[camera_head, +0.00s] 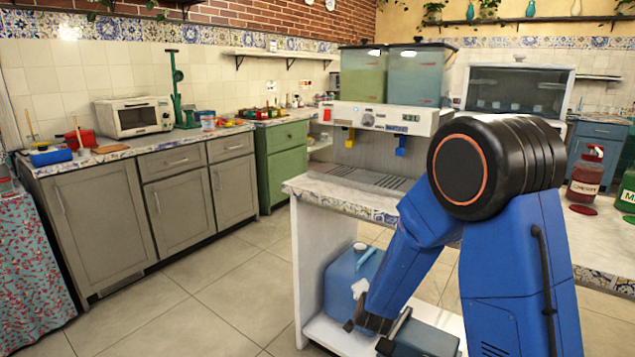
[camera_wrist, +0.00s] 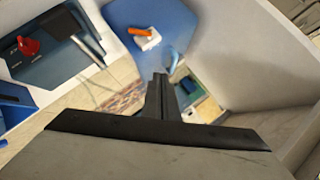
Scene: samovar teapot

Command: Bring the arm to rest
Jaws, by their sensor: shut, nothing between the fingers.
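My blue arm reaches down from its black elbow joint toward the lower shelf of the white stand (camera_head: 296,260) in the head view. My gripper (camera_wrist: 160,80) is shut and empty, its dark fingers together in the middle of the wrist view. In the head view the arm's end is low, in front of a blue container (camera_head: 343,275) on the lower shelf. A blue body with a white and orange fitting also shows at the top of the wrist view. I cannot tell whether the gripper touches anything.
A drink dispenser (camera_head: 385,118) with green and blue tanks stands on the stand's top, close to my arm. Grey cabinets (camera_head: 100,220) line the left wall, with a microwave (camera_head: 134,116) on top. Bottles (camera_head: 585,175) stand on the right counter. The tiled floor (camera_head: 190,310) at left is clear.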

